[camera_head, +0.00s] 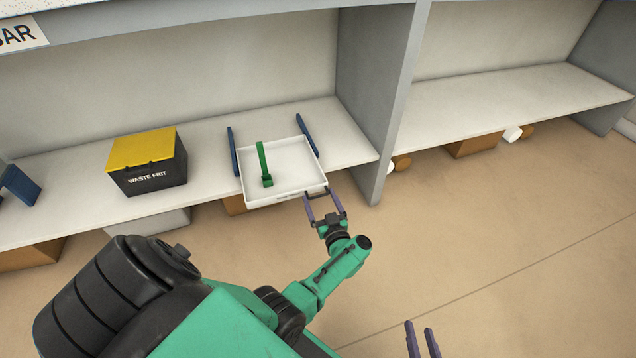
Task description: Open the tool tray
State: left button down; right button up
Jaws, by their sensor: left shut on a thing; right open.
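The tool tray (296,190) is a shallow white tray on the shelf, between two dark blue side pieces. Its front end sticks out past the shelf's front edge, and a small label shows on its front. A green tool (262,165) lies in it. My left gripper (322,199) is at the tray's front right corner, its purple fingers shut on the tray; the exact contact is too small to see. My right gripper (422,338) shows only as two purple fingertips at the bottom edge, apart and empty, away from the tray.
A black waste frit box (150,178) with a yellow lid stands on the shelf left of the tray. A grey upright panel (385,95) stands right of the tray. Brown blocks and a white roll sit under the shelves. The floor (500,250) in front is clear.

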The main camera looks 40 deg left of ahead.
pick_arm(q)
jog(key=shift+v, duration=1.2)
pick_arm(e)
jog(key=shift+s+d+r, duration=0.3)
jog(key=shift+d+r, duration=0.1)
jog(key=shift+d, duration=0.1)
pick_arm(q)
grip_release()
pick_arm(e)
jog(key=shift+a, duration=0.15)
